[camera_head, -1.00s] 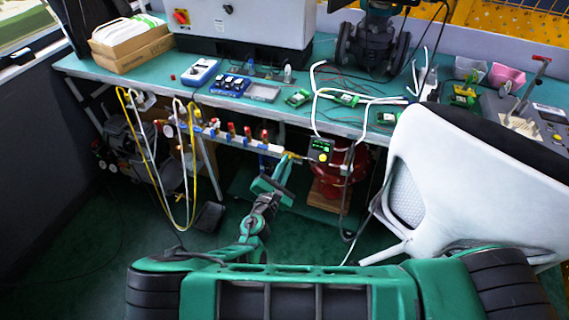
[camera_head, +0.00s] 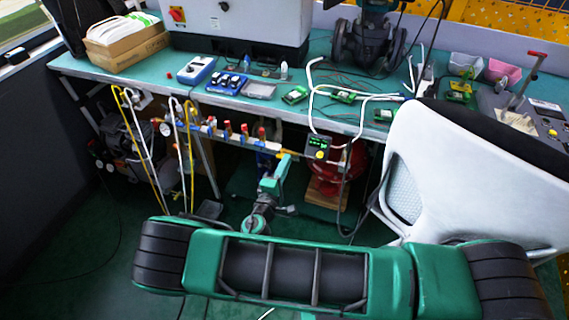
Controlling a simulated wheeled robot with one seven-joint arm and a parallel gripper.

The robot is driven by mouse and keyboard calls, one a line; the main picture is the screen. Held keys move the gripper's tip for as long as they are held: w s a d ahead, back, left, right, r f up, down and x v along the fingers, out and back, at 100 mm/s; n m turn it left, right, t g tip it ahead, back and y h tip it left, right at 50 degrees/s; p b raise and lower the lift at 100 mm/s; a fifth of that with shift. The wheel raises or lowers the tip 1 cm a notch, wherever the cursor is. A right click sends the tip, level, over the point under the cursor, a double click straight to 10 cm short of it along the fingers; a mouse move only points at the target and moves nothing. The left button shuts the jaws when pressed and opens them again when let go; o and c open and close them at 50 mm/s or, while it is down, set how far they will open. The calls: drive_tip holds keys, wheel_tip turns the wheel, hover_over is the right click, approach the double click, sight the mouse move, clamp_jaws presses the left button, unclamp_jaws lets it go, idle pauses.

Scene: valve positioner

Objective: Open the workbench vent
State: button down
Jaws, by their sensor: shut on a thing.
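A valve manifold (camera_head: 238,137) runs along the front edge of the workbench, with several small red-handled valves on it. At its right end is a small yellow handle (camera_head: 296,154), which I take to be the vent's handle. My gripper (camera_head: 284,159) reaches up from below to this end and is shut on the yellow handle. The jaws and part of the handle overlap and are too small to see clearly. A small device with a green display (camera_head: 319,147) hangs just right of the gripper.
The green-topped workbench (camera_head: 150,76) bears boxes, meters and circuit boards. Yellow and white hoses (camera_head: 143,140) hang at the left. A white chair (camera_head: 440,180) blocks the right side. A red object (camera_head: 325,178) stands under the bench behind a cable.

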drive_tip(key=shift+s+a+f+m, duration=0.1)
drive_tip(key=shift+f+m, duration=0.15)
drive_tip(key=shift+m, duration=0.25)
drive_tip(key=c, duration=1.9)
unclamp_jaws()
drive_tip(key=shift+o, duration=0.2)
drive_tip(key=v, duration=1)
drive_tip(key=shift+s, duration=0.35)
drive_tip(key=shift+a, duration=0.1)
